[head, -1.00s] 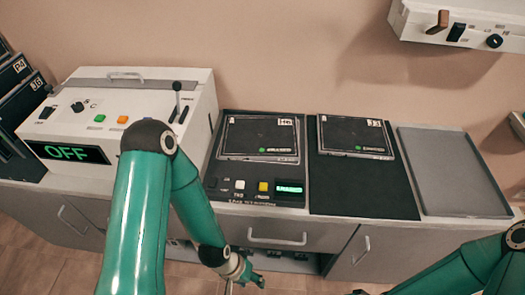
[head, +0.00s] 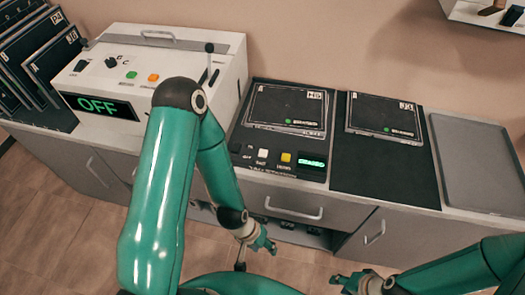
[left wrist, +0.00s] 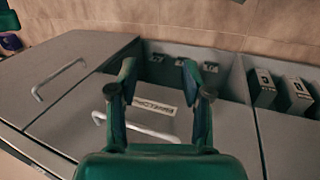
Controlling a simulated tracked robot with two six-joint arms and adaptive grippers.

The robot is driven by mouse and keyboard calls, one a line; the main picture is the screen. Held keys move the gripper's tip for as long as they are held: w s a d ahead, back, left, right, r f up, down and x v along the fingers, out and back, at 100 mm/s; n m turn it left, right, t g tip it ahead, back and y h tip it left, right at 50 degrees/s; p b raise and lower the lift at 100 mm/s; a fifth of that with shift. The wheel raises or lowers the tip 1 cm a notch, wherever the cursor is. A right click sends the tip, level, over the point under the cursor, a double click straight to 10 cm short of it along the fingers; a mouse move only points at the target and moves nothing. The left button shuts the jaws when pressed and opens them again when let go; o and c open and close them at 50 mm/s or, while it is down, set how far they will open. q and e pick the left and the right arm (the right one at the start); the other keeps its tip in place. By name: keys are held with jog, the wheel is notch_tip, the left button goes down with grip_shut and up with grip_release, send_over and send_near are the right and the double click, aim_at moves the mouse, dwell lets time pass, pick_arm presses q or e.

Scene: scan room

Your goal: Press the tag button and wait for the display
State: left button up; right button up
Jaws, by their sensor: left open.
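The dark tag station (head: 235,175) stands on the counter with a plate on its upper part. On its front strip are a white button (head: 262,153), a yellow button (head: 286,157) and a small display (head: 312,162) with lit green text too small to read surely. The label under the white button is blurred. My left gripper (head: 265,243) is below and in front of the counter edge, apart from the buttons. It is open and empty in the left wrist view (left wrist: 160,75), over the cabinet front. My right gripper (head: 352,283) is at the bottom edge; its jaws are unclear.
A white console (head: 185,75) with a lever and an OFF screen (head: 97,105) stands left of the station. A dark mat (head: 380,175) with a plate and a grey tray (head: 480,165) lie to the right. Dark plates (head: 45,70) stand in a rack at far left.

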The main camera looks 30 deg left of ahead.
pick_arm(q)
grip_shut()
dwell(1.2)
